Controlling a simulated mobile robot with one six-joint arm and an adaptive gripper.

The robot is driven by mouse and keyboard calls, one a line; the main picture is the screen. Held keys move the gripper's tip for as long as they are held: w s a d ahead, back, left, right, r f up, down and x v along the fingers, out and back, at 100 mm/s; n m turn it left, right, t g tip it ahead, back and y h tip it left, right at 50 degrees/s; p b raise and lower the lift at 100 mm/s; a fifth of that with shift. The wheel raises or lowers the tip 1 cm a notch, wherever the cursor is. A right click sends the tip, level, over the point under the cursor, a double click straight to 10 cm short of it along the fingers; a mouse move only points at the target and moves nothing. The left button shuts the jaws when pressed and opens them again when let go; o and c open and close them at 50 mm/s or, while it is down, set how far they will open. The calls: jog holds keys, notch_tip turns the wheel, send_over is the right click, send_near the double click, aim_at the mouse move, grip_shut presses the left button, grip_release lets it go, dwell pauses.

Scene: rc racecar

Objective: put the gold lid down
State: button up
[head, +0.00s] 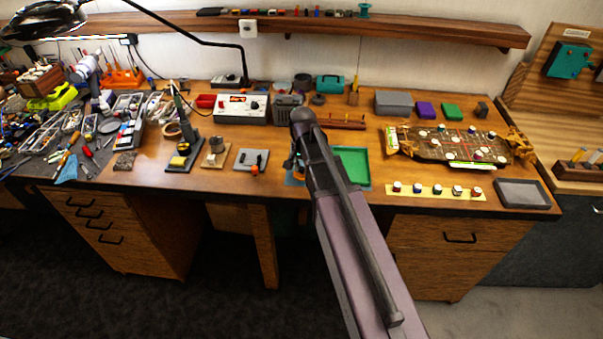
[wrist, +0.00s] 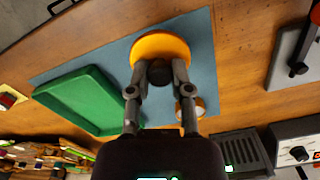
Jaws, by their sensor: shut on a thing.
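The gold lid (wrist: 160,44) is a round orange-gold disc with a dark knob (wrist: 159,73), seen in the wrist view over the blue mat (wrist: 205,60). My gripper (wrist: 160,74) is shut on the knob, one finger on each side. I cannot tell whether the lid touches the mat or hangs just above it. In the head view my arm hides most of the lid and the gripper.
A green tray (wrist: 88,97) lies on the mat beside the lid; it also shows in the head view (head: 366,180). A small round white-and-orange item (wrist: 199,110) sits near the right finger. A grey plate with a dark tool (head: 243,160) lies left of the mat.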

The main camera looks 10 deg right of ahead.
aim_at(302, 174)
jog(key=shift+w, duration=0.65)
notch_tip(302, 174, down, 4)
jog(key=b, duration=0.3)
jog(key=shift+r+b, duration=0.15)
jog(key=shift+b, duration=0.2)
jog(key=o, duration=0.8)
notch_tip(302, 174, up, 12)
jog(key=p, duration=1.2)
jog(key=shift+s, duration=0.1)
